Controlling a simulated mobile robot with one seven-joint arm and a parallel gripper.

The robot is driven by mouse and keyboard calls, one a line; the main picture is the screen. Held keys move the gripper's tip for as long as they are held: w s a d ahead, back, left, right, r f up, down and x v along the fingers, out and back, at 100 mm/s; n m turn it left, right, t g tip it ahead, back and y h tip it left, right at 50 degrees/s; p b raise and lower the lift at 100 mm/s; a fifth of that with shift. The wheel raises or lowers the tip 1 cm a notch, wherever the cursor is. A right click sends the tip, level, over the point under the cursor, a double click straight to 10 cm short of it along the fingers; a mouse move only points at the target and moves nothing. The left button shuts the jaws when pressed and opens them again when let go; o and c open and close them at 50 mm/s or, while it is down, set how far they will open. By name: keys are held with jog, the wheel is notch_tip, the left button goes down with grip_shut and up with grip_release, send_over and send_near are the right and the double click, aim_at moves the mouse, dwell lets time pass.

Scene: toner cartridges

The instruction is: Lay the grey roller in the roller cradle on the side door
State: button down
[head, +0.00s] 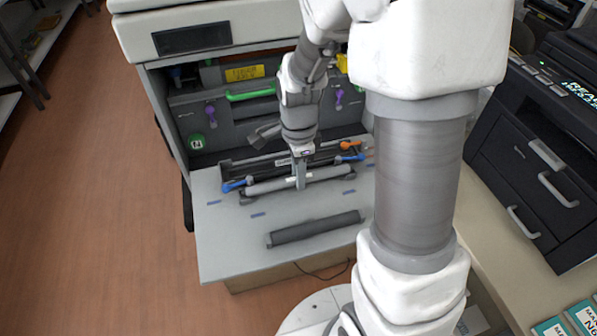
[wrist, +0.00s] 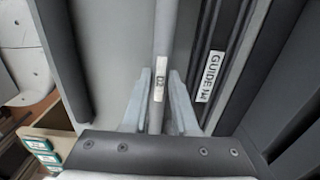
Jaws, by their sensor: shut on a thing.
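My gripper (head: 301,183) points down and is shut on the middle of a long light grey roller (head: 268,186). In the wrist view the roller (wrist: 165,35) runs between the two fingers and bears a small white label. In the head view it lies across the inner part of the open grey side door (head: 227,250), in front of the machine; I cannot tell whether it touches anything below.
Behind the roller is a dark unit with a GUIDE label (wrist: 211,75), a blue lever (head: 236,185) at left and an orange lever (head: 350,145) at right. The printer (head: 185,85) stands behind. A counter with a black machine (head: 535,150) is at right.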

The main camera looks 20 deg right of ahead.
jog(key=shift+f, duration=0.3)
jog(key=c, duration=0.7)
grip_release()
jog(key=shift+r, duration=0.15)
notch_tip(320, 180, up, 12)
jog(key=p, duration=0.2)
jog(key=s+r+n+t, duration=0.5)
jog(key=s+r+n, duration=0.5)
jog(key=s+n, duration=0.4)
jog(key=n, duration=0.4)
jog(key=shift+r+t, duration=0.25)
jog(key=shift+t, duration=0.05)
